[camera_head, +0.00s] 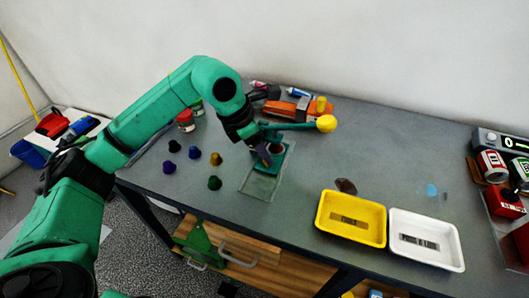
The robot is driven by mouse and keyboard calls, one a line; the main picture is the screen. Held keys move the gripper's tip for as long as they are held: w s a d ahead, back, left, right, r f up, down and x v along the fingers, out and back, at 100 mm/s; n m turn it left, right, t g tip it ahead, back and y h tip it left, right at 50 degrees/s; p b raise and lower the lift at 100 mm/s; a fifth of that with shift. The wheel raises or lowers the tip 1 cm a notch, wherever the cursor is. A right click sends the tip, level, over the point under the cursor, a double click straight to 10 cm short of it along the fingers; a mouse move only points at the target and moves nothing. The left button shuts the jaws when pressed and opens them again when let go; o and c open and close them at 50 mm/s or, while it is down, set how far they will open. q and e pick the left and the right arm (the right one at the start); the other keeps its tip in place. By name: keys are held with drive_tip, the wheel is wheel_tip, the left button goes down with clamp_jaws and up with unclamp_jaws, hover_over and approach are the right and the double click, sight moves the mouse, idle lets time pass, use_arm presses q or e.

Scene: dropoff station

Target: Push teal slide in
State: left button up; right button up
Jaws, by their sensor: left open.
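A teal slide (268,168) sits on a flat grey-green plate (259,188) in the middle of the table. A teal lever with a yellow ball knob (326,123) reaches to the right behind it. My left gripper (265,157) is open and points down at the slide, over its left part. It hides some of the slide, and I cannot tell whether the fingers touch it. My right gripper is not in view.
Several small dark and coloured knobs (194,152) stand left of the slide. A yellow tray (348,238) and a white tray (424,258) are at the front right. Orange tools (288,108) lie behind. The grey table (390,150) right of the lever is mostly clear.

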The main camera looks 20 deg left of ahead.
use_arm(q)
drive_tip(key=v, duration=1.2)
drive_tip(key=shift+a+r, duration=0.15)
drive_tip(key=shift+r, duration=0.2)
drive_tip(key=shift+s, duration=0.1)
